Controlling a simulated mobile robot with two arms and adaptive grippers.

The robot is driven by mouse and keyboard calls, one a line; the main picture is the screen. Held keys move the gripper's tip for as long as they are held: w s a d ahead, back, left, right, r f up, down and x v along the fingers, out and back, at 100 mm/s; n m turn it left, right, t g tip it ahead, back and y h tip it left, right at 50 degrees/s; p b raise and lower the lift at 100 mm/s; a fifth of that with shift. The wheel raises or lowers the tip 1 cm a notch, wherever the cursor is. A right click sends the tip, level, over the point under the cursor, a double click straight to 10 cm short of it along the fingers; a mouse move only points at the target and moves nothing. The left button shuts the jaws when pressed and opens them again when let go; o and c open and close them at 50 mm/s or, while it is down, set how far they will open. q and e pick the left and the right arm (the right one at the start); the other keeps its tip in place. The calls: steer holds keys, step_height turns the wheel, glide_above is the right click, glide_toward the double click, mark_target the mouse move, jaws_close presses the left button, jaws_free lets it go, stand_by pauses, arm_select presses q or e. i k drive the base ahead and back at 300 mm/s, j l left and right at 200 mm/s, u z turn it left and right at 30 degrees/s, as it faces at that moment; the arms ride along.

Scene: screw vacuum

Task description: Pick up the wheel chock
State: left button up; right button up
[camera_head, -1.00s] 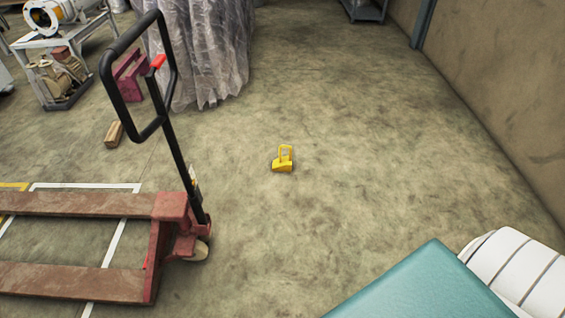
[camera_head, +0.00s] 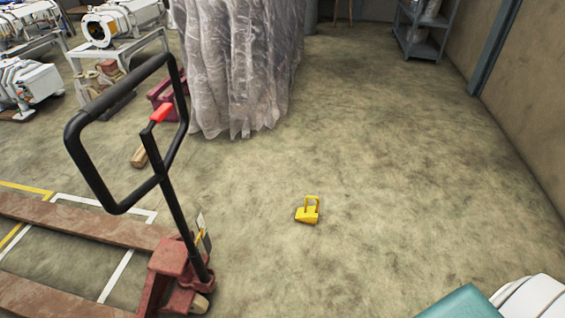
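The wheel chock (camera_head: 308,214) is a small yellow wedge with an upright loop handle. It stands on the bare concrete floor, a little below and right of the middle of the head view, with nothing touching it. Neither of my grippers shows in the head view.
A red pallet jack (camera_head: 172,262) with a black loop handle (camera_head: 122,135) stands at the left. A plastic-draped stack (camera_head: 240,70) is behind. A wooden block (camera_head: 139,157) lies near it. A grey shelf (camera_head: 424,42) stands far right by the wall (camera_head: 525,90). Floor around the chock is clear.

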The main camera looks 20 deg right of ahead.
mark_target(308, 214)
steer(key=i+l+u, duration=0.4)
steer(key=l, duration=0.85)
steer(key=l+u, duration=0.4)
steer(key=l, duration=0.8)
steer(key=l+u, duration=0.35)
steer(key=l, duration=1)
